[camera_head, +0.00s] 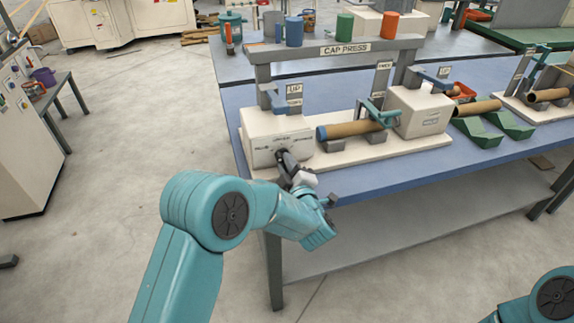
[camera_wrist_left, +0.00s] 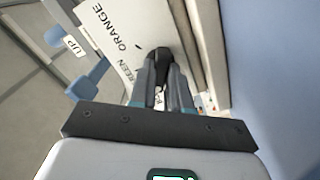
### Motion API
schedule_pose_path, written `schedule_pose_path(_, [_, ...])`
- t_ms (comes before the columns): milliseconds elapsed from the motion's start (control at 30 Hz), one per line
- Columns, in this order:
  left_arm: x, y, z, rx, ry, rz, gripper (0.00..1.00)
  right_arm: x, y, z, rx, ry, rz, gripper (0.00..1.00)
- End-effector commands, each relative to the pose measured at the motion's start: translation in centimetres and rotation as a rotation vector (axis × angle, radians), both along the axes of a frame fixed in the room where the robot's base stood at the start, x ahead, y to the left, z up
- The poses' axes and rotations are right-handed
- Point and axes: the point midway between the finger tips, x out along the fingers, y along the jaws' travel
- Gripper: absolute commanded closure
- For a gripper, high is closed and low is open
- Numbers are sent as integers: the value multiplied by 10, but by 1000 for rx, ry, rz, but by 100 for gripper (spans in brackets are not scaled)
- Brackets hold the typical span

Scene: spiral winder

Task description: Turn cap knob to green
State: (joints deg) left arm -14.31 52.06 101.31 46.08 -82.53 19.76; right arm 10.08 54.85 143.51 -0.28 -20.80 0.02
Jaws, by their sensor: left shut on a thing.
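The cap press (camera_head: 345,49) stands on the blue table, with a white box (camera_head: 262,142) at its left end. A row of small printed words runs along the front of this box. In the left wrist view the words ORANGE and part of GREEN show on the white face (camera_wrist_left: 108,38). My left gripper (camera_head: 284,157) is at the front of the box, shut on the dark cap knob (camera_wrist_left: 161,56). The fingers hide much of the knob, and I cannot tell exactly which word it points at. My right gripper is out of view.
A brown tube with a blue end (camera_head: 350,129) lies in cradles on the press base, under a teal clamp (camera_head: 378,113). Green cradles (camera_head: 478,132) stand further right. Blue, green and orange cylinders stand behind the press. The floor in front of the table is clear.

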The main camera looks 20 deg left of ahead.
Motion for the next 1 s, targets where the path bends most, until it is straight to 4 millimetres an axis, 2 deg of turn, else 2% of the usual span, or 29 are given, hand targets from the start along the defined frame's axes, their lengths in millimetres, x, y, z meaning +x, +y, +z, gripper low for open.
schedule_pose_path(400, [0,0,-1,283,193,0,100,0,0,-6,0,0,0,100])
schedule_pose_path(1000, [-1,0,-1,693,471,-1,100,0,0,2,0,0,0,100])
